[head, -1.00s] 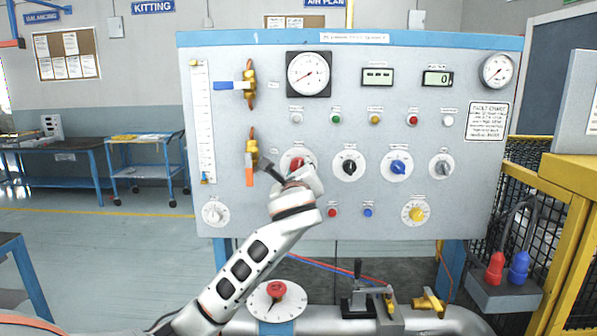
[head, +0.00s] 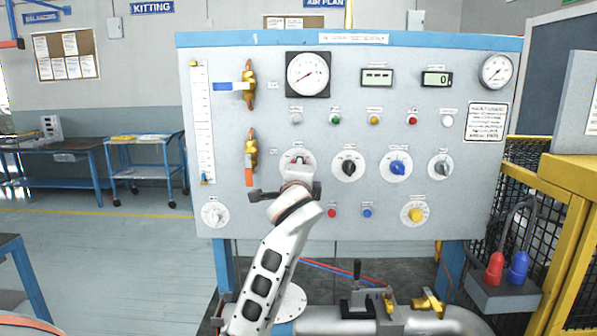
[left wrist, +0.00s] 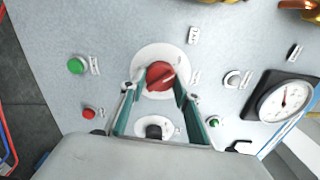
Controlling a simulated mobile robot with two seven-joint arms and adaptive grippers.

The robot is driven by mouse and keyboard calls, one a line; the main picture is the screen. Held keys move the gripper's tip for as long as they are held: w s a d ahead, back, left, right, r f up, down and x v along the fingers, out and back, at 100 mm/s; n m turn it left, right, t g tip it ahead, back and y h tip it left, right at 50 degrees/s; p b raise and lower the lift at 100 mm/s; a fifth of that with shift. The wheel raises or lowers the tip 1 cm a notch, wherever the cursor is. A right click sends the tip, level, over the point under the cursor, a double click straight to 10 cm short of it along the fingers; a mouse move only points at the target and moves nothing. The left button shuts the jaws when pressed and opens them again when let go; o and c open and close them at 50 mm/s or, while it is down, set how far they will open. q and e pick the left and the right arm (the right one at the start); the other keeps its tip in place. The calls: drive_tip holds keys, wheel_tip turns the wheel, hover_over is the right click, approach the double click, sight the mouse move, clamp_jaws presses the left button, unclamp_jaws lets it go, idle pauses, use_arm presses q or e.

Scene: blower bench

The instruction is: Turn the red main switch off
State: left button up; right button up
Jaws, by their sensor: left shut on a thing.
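The red main switch (head: 297,161) is a red knob on a round white plate, in the lower left part of the grey panel. In the left wrist view the red knob (left wrist: 160,75) sits between the two fingers of my left gripper (left wrist: 157,90). My left gripper also shows in the head view (head: 297,172), reaching up to the knob from below and partly hiding it. The fingers are shut on the knob. How far the knob is turned is hard to read. My right gripper is not in view.
Black (head: 348,166), blue (head: 396,166) and grey (head: 441,167) knobs stand in a row to the right. An orange-handled valve (head: 251,158) is close on the left. Red (head: 332,212) and blue (head: 368,212) buttons sit below right. Pipework (head: 345,320) runs below the panel.

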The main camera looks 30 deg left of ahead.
use_arm(q)
drive_tip(key=shift+n, duration=0.6)
drive_tip(key=o, duration=1.1)
drive_tip(key=v, duration=1.2)
drive_tip(key=shift+f, duration=0.1)
